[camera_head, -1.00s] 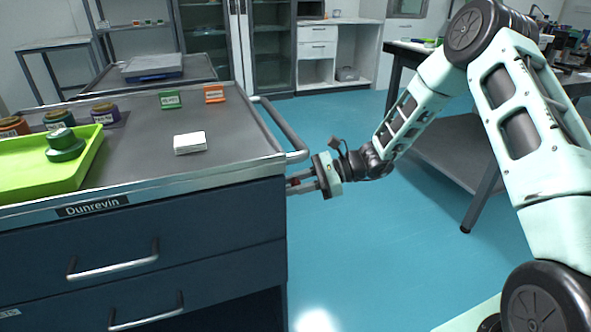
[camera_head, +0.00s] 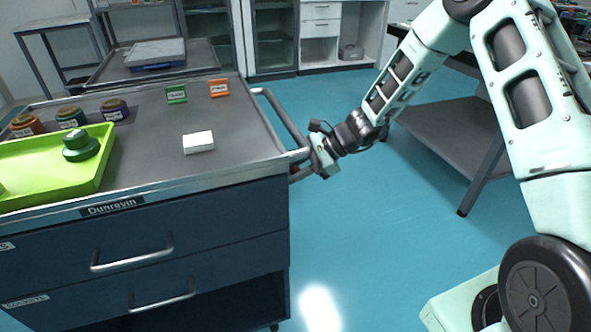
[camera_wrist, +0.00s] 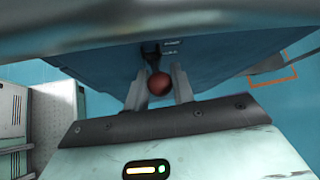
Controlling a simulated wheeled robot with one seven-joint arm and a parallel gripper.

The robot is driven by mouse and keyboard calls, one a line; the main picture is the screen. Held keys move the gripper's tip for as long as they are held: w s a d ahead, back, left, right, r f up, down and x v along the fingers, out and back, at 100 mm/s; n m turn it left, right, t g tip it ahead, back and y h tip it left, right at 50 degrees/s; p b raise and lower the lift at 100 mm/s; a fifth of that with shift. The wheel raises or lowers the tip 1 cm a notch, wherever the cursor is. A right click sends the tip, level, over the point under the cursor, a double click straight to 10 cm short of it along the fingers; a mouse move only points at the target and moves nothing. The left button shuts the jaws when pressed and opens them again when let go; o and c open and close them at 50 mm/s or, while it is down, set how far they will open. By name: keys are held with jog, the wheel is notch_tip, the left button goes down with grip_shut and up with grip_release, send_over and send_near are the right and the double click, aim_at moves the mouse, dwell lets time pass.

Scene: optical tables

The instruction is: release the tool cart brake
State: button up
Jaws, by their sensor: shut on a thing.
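The tool cart (camera_head: 262,212) is dark blue with a grey top and a "Dunrevin" label, and stands at the left in the head view. A red ball knob (camera_wrist: 159,84) on a dark lever (camera_wrist: 151,54) shows at the cart's side in the wrist view. My gripper (camera_wrist: 160,80) is shut on the red knob, with one finger on each side of it. In the head view my gripper (camera_head: 299,172) is at the cart's right front corner, just below the push handle (camera_head: 284,119). The fingertips are mostly hidden there.
On the cart top are a green tray (camera_head: 92,178) with a green spool, several labelled spools, a white box (camera_head: 198,142), and green and orange tags. A dark table (camera_head: 445,120) stands at the right. The blue floor (camera_head: 390,235) between is clear.

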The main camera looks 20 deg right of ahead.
jog(key=o, duration=0.9)
jog(key=shift+d+r, duration=0.1)
jog(key=p+v, duration=0.2)
jog(key=v, duration=1.5)
